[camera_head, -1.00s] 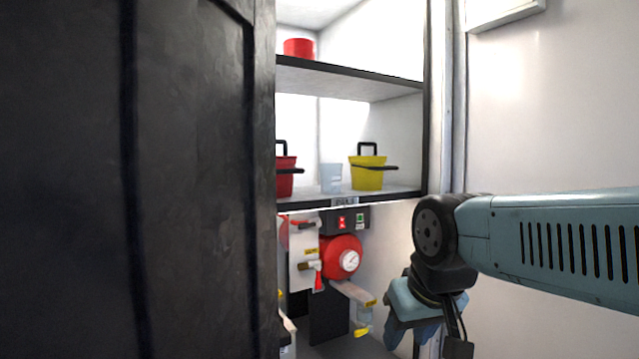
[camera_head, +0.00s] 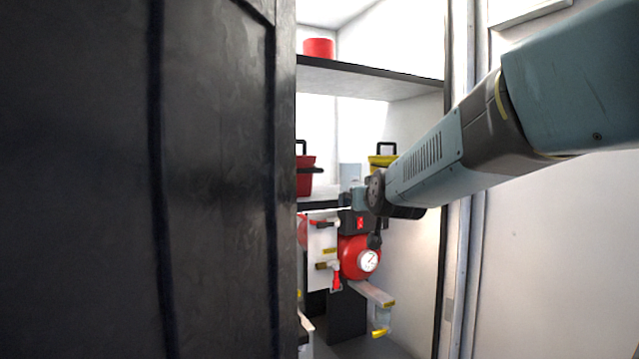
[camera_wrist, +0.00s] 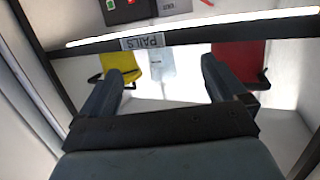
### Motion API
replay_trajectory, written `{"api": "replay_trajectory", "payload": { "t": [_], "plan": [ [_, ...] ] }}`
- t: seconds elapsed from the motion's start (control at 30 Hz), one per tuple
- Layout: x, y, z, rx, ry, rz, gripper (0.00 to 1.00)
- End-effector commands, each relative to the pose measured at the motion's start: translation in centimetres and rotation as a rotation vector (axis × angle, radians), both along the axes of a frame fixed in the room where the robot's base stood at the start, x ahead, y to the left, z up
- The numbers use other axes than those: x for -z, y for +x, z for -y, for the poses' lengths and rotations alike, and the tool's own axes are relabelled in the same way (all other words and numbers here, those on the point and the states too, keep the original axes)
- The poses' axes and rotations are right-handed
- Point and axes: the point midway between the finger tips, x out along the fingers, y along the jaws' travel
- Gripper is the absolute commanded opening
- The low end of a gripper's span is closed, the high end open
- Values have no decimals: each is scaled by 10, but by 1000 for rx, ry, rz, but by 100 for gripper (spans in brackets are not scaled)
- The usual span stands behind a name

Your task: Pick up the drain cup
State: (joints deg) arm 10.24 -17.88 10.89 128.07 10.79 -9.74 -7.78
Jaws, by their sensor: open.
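A clear, pale cup (camera_head: 350,174) stands upright on the middle shelf, between a red pail and a yellow pail. My gripper (camera_head: 352,196) is in front of it at the shelf edge and hides its lower part in the head view. In the wrist view, which is upside down, my gripper (camera_wrist: 163,72) is open with nothing held. The clear cup (camera_wrist: 161,60) shows beyond, between the two fingers and apart from them. A second clear vessel with a yellow bottom (camera_head: 382,320) is under the spout below; I cannot tell which of the two is the drain cup.
The red pail (camera_head: 305,177) and yellow pail (camera_head: 381,163) flank the cup closely. The shelf edge bears a PAILS label (camera_wrist: 143,41). A dark door (camera_head: 140,180) blocks the left side.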

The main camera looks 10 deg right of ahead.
Motion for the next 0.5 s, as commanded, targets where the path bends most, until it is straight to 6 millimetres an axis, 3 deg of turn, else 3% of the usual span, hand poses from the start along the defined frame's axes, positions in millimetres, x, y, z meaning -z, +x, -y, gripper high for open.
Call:
{"api": "replay_trajectory", "payload": {
  "t": [0.1, 0.2, 0.5],
  "plan": [
    [-17, 27, 5, 20, 3, 105, 98],
    [-26, 38, 7, 31, 4, 159, 98],
    [-31, 70, 11, 38, 4, 190, 98]
  ]
}}
